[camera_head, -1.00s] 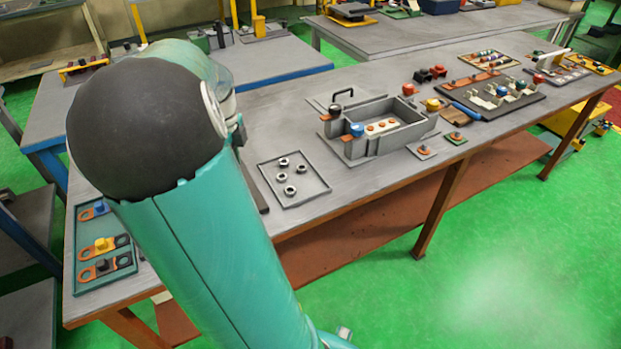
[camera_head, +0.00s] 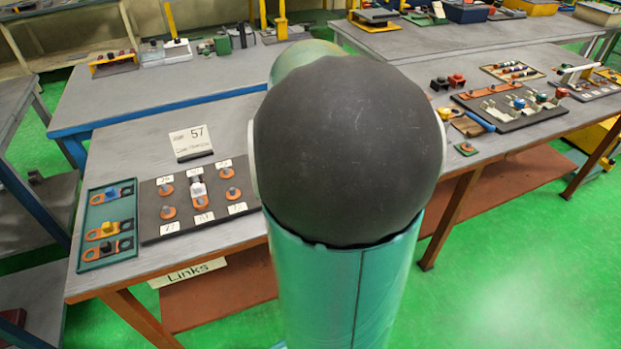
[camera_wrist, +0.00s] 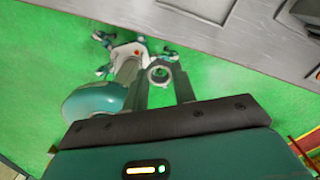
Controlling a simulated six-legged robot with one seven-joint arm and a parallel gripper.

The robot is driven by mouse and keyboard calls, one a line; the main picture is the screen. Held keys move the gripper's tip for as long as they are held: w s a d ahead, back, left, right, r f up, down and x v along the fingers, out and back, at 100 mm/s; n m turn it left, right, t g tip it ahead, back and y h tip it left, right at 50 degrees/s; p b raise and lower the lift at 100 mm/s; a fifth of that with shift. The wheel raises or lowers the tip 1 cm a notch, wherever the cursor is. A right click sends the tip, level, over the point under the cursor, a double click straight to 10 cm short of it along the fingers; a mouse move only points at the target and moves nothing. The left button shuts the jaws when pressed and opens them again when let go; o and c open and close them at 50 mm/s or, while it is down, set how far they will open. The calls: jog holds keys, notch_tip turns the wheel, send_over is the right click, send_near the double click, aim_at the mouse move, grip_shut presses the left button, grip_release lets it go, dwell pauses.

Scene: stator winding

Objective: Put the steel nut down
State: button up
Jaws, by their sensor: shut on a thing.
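In the wrist view, my gripper (camera_wrist: 160,84) is shut on a steel nut (camera_wrist: 159,74), a grey ring between the two fingertips. The nut hangs over green floor in that picture, apart from the grey bench edge. In the head view my own arm covers the middle of the bench, and neither my gripper nor the nut shows there. The tray of nuts is also hidden behind my arm.
On the bench, a dark board (camera_head: 184,218) holds several orange-ringed studs with labels. A sign reading 57 (camera_head: 191,142) stands behind it. A green tray of links (camera_head: 107,226) lies at the left end. A fixture board (camera_head: 512,108) stands at the right.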

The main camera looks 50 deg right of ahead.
jog(key=w+d+f, duration=0.1)
jog(key=d+f, duration=0.2)
jog(key=d, duration=0.1)
jog(key=w+d+f, duration=0.2)
jog(key=d+f, duration=0.1)
jog(key=w+d+f, duration=0.2)
jog(key=d, duration=0.2)
jog(key=shift+w+d+f, duration=0.1)
jog(key=shift+d+f, duration=0.2)
jog(key=shift+f, duration=0.1)
jog(key=shift+w+d+f, duration=0.15)
jog(key=shift+d+f, duration=0.1)
jog(key=shift+f, duration=0.2)
jog(key=shift+d+f, duration=0.15)
jog(key=shift+f, duration=1.5)
jog(key=shift+f, duration=0.1)
jog(key=o, duration=0.7)
jog(key=shift+c, duration=0.2)
jog(key=shift+o, duration=0.4)
